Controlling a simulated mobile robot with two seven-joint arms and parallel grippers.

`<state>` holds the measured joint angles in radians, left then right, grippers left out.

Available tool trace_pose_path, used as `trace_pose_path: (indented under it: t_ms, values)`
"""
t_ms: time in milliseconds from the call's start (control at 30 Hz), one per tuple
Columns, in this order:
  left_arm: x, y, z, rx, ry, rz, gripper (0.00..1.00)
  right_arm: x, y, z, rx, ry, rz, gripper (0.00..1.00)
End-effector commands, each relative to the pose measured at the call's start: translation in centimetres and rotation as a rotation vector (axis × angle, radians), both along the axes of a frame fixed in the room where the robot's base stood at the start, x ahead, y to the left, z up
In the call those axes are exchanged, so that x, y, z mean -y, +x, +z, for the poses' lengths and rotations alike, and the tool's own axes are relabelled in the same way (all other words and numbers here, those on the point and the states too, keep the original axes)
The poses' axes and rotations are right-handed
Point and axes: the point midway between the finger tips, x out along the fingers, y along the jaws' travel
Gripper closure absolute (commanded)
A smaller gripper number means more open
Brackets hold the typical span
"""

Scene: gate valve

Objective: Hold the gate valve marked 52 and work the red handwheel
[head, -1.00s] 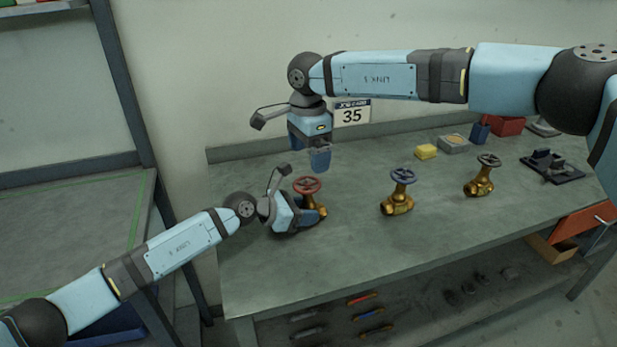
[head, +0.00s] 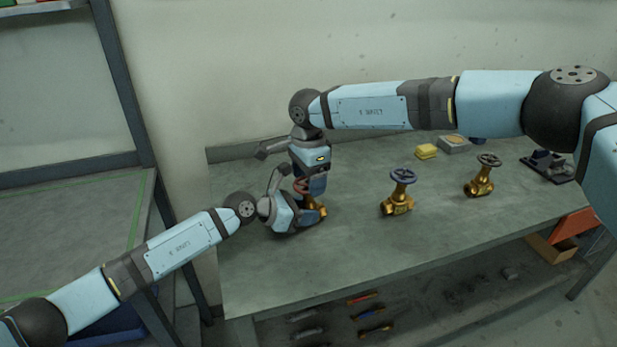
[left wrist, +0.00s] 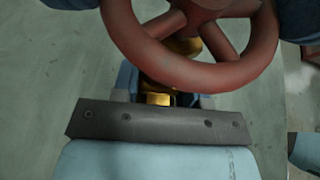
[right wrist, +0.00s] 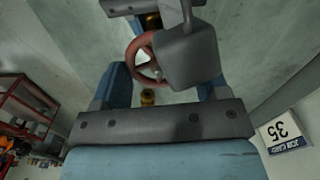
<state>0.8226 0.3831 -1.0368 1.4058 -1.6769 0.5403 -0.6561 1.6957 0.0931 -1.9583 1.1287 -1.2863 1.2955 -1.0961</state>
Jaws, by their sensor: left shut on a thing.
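The gate valve (head: 318,213) with the red handwheel (head: 300,187) stands upright at the left of the bench; no marking 52 is legible. My left gripper (head: 307,219) is low at its brass body, shut on it. In the left wrist view the red handwheel (left wrist: 195,72) covers most of the body, with a bit of brass showing. My right gripper (head: 315,188) points down at the handwheel from above. In the right wrist view its blue fingers (right wrist: 165,88) are apart, with the handwheel (right wrist: 138,56) showing between them, partly covered by a grey housing.
A brass valve with a blue handwheel (head: 398,197) and one with a dark handwheel (head: 482,177) stand further right. A yellow block (head: 426,152) lies behind. The front of the bench (head: 350,255) is clear.

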Motion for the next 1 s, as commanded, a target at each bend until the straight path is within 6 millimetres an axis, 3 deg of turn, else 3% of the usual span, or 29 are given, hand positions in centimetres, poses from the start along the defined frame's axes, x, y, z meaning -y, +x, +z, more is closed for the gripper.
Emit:
trace_pose_path:
  t_ms: [467, 1000]
  values:
    - [-0.01, 0.03, 0.02, 0.0, 0.0, 0.001, 1.0, -0.03, -0.11, -0.03, 0.004, 0.004, -0.104, 0.56]
    - [-0.01, 0.03, 0.01, 0.0, 0.0, 0.001, 1.0, -0.04, -0.34, 0.03, 0.03, 0.015, -0.58, 0.56]
